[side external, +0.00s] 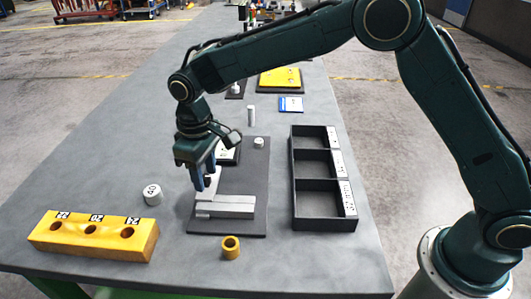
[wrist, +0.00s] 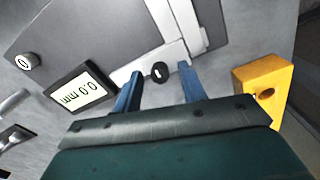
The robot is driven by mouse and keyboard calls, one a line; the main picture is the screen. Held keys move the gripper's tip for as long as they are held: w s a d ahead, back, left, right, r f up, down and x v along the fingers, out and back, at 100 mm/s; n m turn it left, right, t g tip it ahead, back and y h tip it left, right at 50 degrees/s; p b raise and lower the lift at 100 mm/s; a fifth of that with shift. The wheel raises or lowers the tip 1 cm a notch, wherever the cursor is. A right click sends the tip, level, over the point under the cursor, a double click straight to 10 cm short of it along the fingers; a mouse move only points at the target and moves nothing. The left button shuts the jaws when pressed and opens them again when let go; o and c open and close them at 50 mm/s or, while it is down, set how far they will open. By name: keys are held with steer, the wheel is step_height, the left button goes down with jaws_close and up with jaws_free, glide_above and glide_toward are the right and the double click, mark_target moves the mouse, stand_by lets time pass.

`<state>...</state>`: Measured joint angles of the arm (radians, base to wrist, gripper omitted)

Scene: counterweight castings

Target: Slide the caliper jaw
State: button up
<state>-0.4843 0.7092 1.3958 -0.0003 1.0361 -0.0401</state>
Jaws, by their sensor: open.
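The caliper (side external: 232,203) lies on a dark mat (side external: 255,178), its pale bar and jaws toward the front. In the wrist view, its pale sliding part carries a dark round knob (wrist: 160,76). The display (wrist: 80,97) beside it reads 0.0 mm; in the side view the display (side external: 228,156) is partly behind my gripper. My gripper (side external: 207,184) points down over the caliper's left side. In the wrist view its blue fingers (wrist: 159,72) are open, one on each side of the knob, with visible gaps. Whether either finger touches the caliper cannot be told.
A yellow block (side external: 92,240) with numbered holes stands front left. A white cylinder (side external: 152,194) and a yellow ring (side external: 231,250) stand near the mat. A black three-compartment tray (side external: 322,224) lies right. A small white piece (side external: 259,142) sits on the mat's far part.

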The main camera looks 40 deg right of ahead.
steer(key=shift+c, duration=0.4)
jaws_close()
steer(key=shift+d, duration=0.1)
steer(key=w+d, duration=0.3)
steer(key=w, duration=0.1)
steer(key=shift+d, duration=0.4)
steer(key=shift+o, duration=0.4)
jaws_free()
steer(key=shift+r, duration=0.1)
